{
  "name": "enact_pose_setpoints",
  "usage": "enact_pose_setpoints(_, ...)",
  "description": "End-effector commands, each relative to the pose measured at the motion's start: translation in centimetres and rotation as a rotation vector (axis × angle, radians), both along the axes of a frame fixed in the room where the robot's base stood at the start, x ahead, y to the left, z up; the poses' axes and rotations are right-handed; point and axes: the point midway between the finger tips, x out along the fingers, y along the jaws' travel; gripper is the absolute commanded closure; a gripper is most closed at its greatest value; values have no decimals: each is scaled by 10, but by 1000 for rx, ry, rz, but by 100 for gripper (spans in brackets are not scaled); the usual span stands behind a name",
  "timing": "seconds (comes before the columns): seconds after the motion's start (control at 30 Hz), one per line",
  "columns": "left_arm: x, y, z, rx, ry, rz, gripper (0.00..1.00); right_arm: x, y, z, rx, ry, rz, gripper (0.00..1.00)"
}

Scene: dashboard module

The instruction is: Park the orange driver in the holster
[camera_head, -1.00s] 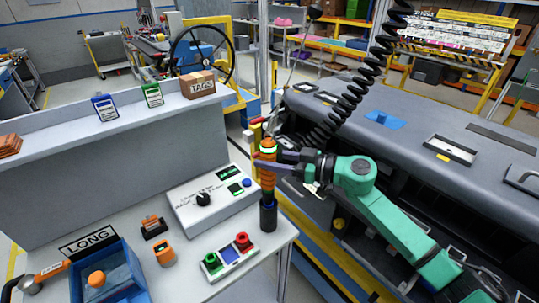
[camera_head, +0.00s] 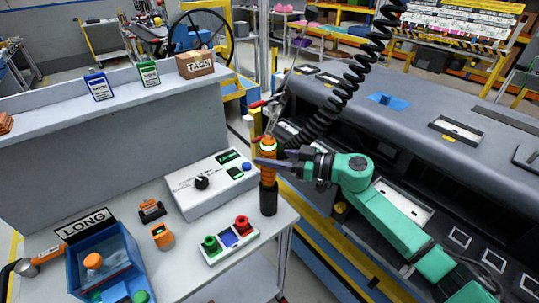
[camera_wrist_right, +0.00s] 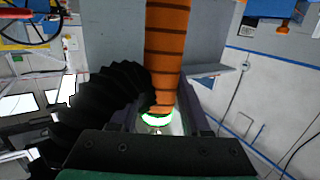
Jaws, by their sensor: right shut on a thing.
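The orange driver (camera_head: 269,175) stands upright at the right corner of the white bench, with a pale green-white ring near its top. Its lower end meets a dark upright cylinder, the holster (camera_head: 268,202), and appears to be inside it; the driver's tip is hidden. My right gripper (camera_head: 268,162) comes in from the right and is shut on the driver just below the ring. In the right wrist view the orange, dark-banded driver (camera_wrist_right: 167,45) runs between the fingers, with the glowing ring near them. My left gripper is out of view.
A white control box (camera_head: 212,183) with a black knob and a red-and-green button box (camera_head: 230,240) stand left of the holster. A blue bin (camera_head: 105,265) is at front left. A black coiled cable (camera_head: 345,95) hangs behind my right gripper. The dashboard (camera_head: 400,105) lies to the right.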

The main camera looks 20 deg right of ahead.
Motion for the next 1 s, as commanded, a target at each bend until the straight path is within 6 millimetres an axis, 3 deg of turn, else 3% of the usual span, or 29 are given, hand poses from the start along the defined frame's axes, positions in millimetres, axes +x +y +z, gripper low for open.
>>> enact_pose_setpoints(1.0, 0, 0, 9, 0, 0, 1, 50, 0, 0, 0, 0, 0, 0, 100)
